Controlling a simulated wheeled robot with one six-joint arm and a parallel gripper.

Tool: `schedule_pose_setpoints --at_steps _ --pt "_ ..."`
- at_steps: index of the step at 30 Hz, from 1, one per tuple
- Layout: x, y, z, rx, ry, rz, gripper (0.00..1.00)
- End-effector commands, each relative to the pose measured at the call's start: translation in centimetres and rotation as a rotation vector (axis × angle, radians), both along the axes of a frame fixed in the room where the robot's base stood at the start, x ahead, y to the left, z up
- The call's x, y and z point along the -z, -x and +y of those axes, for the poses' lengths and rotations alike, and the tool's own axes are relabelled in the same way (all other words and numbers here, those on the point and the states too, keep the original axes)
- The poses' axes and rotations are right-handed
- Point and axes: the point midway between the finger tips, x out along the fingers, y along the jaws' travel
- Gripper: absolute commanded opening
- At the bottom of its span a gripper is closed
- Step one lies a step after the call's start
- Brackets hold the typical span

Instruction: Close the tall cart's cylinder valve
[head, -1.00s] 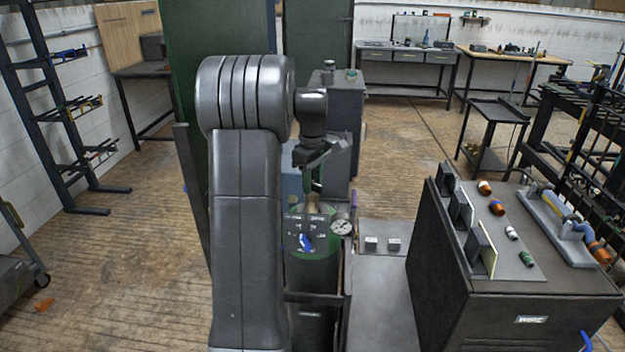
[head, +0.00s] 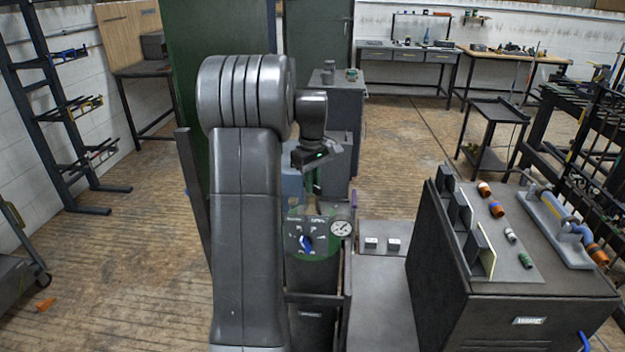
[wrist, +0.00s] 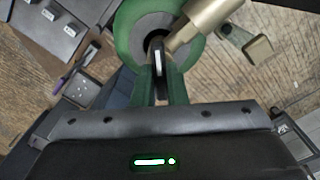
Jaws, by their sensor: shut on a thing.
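The tall cart's cylinder (head: 322,272) stands upright in the head view, with a green shoulder and a dark dial panel with a blue pointer (head: 306,243) in front. A pressure gauge (head: 341,228) sits at its right. My gripper (head: 313,188) is above the cylinder top, partly hidden by my wrist. In the wrist view, the green cylinder shoulder (wrist: 128,28) surrounds a grey neck, and the brass valve body (wrist: 208,22) reaches in from the upper right. My gripper's green fingers (wrist: 163,72) are shut on a thin dark valve handle (wrist: 157,56) with a pale strip.
A dark cabinet (head: 500,290) with coloured fittings on top stands at the right. A low grey surface (head: 378,290) with two small pale blocks lies between it and the cylinder. A grey cabinet (head: 345,110) stands behind. Open wooden floor shows at left.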

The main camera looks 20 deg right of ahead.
Motion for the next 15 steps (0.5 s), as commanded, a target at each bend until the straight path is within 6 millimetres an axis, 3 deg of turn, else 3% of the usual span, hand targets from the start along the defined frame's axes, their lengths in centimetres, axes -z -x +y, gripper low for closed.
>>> schedule_pose_setpoints --at_steps 15 --pt "-0.31 -0.04 -0.02 0.480 0.001 -0.002 0.00"
